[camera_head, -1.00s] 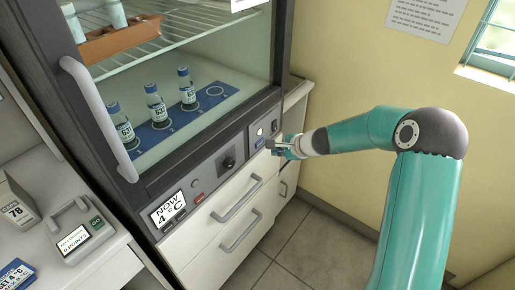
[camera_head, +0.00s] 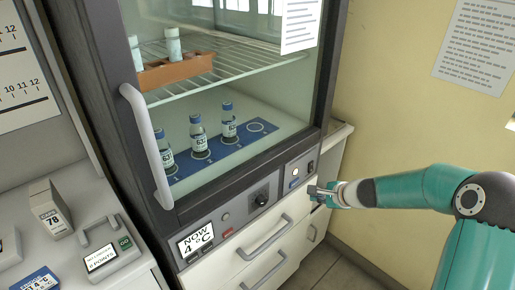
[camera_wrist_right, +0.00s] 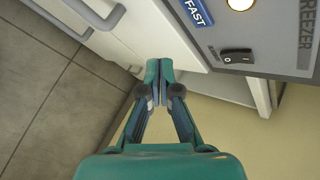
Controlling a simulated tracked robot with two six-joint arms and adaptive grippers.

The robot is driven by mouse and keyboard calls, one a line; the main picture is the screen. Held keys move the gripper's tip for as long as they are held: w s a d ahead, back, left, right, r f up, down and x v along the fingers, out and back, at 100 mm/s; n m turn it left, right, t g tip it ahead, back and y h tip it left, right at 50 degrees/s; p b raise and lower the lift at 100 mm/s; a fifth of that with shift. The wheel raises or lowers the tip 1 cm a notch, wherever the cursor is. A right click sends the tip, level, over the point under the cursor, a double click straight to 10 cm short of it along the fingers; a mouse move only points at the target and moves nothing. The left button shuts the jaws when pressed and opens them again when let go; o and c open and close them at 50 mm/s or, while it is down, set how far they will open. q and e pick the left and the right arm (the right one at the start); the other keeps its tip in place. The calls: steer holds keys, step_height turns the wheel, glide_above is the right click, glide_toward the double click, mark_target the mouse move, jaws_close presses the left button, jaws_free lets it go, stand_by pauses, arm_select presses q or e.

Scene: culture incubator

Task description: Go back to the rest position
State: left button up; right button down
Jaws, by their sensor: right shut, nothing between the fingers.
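My right gripper (camera_head: 322,191) is in front of the incubator's control panel, at its right end. In the right wrist view the gripper (camera_wrist_right: 160,68) has its fingertips together with nothing between them. A black rocker switch (camera_wrist_right: 237,56), a lit round lamp (camera_wrist_right: 240,4) and a blue FAST label (camera_wrist_right: 197,12) are close beyond the fingertips. The incubator (camera_head: 225,222) has its glass door shut, and its display (camera_head: 196,240) reads NOW 4 °C. My left gripper is not in view.
Several vials stand on a blue mat (camera_head: 246,143) inside, and more sit in a brown rack (camera_head: 182,74) on the wire shelf. White drawers (camera_head: 265,255) lie below the panel. A counter at left holds a box (camera_head: 50,210) and a device with a handle (camera_head: 104,250).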

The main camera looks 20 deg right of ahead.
steer(key=s+a+f+n+g+y+p, duration=0.1)
steer(key=s+a+f+n+g+p, duration=0.2)
steer(key=a+f, duration=0.45)
steer(key=s+a+f+n+g+y+p, duration=0.1)
steer(key=s+a+f+n+g+y, duration=0.15)
steer(key=s+a+f, duration=0.55)
steer(key=s+a+f+n+g, duration=0.1)
steer(key=s+a+n, duration=0.4)
steer(key=s+n, duration=0.2)
steer(key=s+a+f+n+g+h, duration=0.1)
steer(key=s+a+f+n, duration=0.1)
steer(key=s+a+n, duration=0.3)
steer(key=shift+s+a+n+g+p, duration=0.4)
steer(key=shift+s+n, duration=0.65)
steer(key=shift+s, duration=0.65)
